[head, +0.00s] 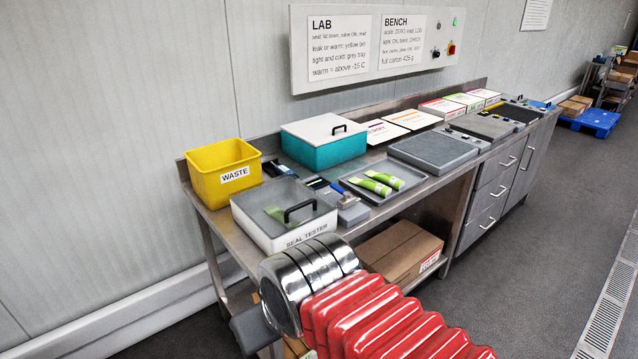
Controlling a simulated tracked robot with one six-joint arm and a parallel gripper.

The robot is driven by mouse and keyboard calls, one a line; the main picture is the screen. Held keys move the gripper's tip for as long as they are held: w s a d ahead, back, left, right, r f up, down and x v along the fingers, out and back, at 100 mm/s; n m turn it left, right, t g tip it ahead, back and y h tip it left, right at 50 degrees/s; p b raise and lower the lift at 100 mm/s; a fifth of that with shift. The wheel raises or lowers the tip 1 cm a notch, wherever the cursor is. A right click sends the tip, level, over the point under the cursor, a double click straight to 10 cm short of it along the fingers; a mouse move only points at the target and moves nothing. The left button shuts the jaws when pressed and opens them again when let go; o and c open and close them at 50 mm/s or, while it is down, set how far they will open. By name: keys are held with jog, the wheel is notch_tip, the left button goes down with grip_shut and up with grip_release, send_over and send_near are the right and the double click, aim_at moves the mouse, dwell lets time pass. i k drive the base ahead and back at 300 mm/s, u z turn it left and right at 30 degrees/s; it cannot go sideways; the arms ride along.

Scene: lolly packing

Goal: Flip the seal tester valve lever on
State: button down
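The seal tester (262,230) is a white box with a clear grey lid, standing at the near left of the steel bench. Its lid is down, with a black handle (300,211) on top. A green lolly pack (275,215) shows dimly through the lid. Right beside the tester is a small grey unit (352,212) with a short blue lever (337,188), which looks like the valve lever; its exact setting is too small to tell. A dark grey part of my gripper (252,330) shows below and in front of the tester, apart from it. Its fingertips cannot be made out.
A grey tray (398,168) with green packs lies right of the lever. A yellow waste bin (218,172) and a teal box (325,150) stand behind. A cardboard box (400,250) sits beneath the bench. The floor at right is clear.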

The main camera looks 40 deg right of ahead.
aim_at(346, 194)
jog(key=i, duration=0.85)
jog(key=z, duration=0.05)
